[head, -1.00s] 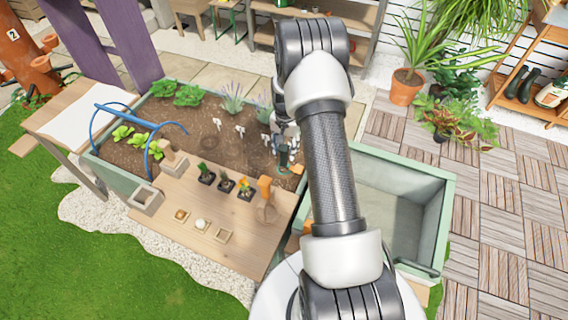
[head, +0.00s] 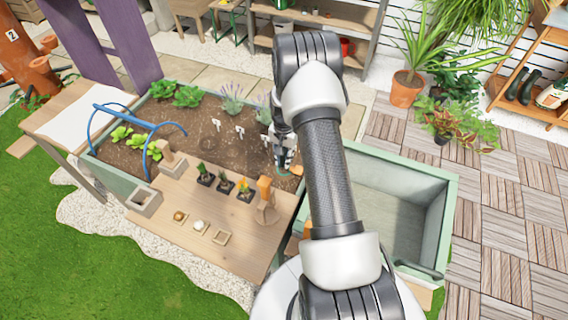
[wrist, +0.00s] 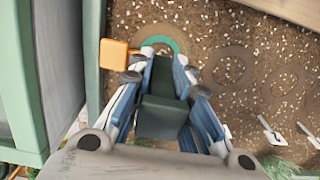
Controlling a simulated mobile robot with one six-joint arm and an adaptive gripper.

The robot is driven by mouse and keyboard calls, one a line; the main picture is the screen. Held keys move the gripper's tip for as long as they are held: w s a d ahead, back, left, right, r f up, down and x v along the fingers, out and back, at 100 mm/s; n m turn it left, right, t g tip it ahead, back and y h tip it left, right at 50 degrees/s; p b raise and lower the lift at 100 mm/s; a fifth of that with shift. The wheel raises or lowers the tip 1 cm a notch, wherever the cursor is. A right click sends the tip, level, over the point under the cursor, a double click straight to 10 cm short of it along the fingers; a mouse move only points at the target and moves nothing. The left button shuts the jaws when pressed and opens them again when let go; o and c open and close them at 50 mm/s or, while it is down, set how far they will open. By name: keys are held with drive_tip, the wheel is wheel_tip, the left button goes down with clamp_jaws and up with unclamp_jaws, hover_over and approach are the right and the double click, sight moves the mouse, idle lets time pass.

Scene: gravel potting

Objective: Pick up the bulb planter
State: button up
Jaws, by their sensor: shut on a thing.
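The bulb planter (wrist: 162,117) shows in the wrist view as a dark green block between my fingers, with a teal ring (wrist: 172,43) on the soil beyond it. My gripper (wrist: 160,72) is shut on the dark green part. In the head view my gripper (head: 284,160) is low over the right end of the soil bed, and the teal base of the planter (head: 284,173) shows just under it. The fingers hide most of the planter there. I see no clear gap between the ring and the soil.
An orange block (wrist: 115,56) sits close beside the gripper, near the green bed wall (wrist: 92,70). White plant labels (wrist: 268,130) and ring marks (wrist: 235,65) are on the soil. A wooden table (head: 190,185) with small pots stands in front. A green bin (head: 440,215) stands right.

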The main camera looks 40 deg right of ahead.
clamp_jaws()
